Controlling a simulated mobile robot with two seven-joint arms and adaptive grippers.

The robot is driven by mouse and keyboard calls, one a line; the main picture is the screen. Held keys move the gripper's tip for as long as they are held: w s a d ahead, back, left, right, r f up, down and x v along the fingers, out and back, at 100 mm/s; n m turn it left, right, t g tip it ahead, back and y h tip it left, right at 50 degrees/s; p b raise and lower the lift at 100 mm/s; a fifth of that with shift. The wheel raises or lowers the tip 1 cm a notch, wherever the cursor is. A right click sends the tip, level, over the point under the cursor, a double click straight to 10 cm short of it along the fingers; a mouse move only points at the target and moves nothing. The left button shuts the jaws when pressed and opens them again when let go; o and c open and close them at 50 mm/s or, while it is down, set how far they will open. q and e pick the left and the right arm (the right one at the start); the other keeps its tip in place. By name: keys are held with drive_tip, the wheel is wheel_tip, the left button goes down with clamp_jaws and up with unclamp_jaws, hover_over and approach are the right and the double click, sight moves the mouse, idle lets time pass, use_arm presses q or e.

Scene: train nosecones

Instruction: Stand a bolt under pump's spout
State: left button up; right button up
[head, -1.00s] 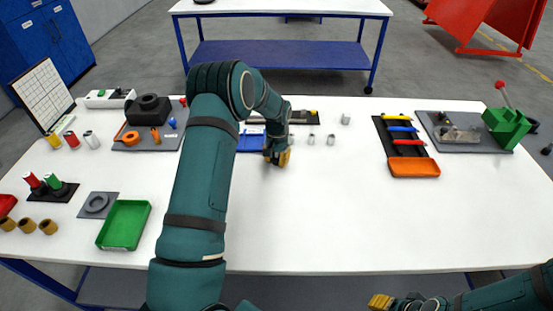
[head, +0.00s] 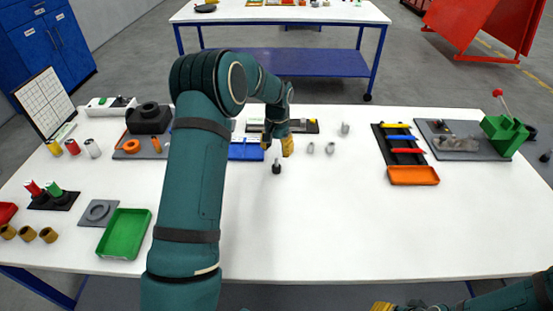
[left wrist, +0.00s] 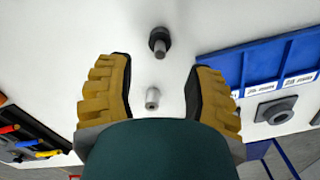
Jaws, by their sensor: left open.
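A bolt (head: 277,167) with a dark, wide head and a grey shank stands on the bare white table, head down as far as I can see. It also shows in the left wrist view (left wrist: 159,42), beyond the fingertips. My left gripper (head: 279,147) is just behind it, apart from it. Its yellow-padded fingers (left wrist: 157,85) are spread, with nothing gripped. My right gripper (head: 383,306) shows only a yellow fingertip at the bottom edge. No pump is clearly recognisable; a green device (head: 505,134) with a red-knobbed lever stands at the right, its spout not distinguishable.
Small grey cylinders (head: 330,148) stand right of my left gripper. A blue tray (head: 246,152) lies to its left. A black rack with coloured bars (head: 405,151) and an orange tray (head: 414,176) are farther right. The front middle of the table is clear.

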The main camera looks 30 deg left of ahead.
use_arm(q)
wheel_tip(320, 180, up, 2)
drive_tip(key=shift+r, duration=0.25)
drive_tip(key=shift+o, duration=1.3)
drive_tip(key=shift+r, duration=0.3)
drive_tip(key=shift+d, duration=0.1)
drive_tip(key=w+d+n+t+h+b, duration=0.15)
drive_tip(key=d+n+t, duration=0.4)
drive_tip(key=n, duration=0.65)
drive_tip(key=n+t+y+b, duration=0.3)
drive_tip(key=n+y+b, duration=0.2)
drive_tip(key=n, duration=2.3)
approach(276, 167)
drive_tip(key=b+x, duration=0.1)
drive_tip(key=x, duration=0.4)
drive_tip(key=shift+b+x, duration=0.6)
drive_tip(key=shift+x, duration=2.35)
use_arm(e)
wheel_tip(276, 167, down, 9)
drive_tip(key=s, duration=0.2)
drive_tip(key=shift+r, duration=0.2)
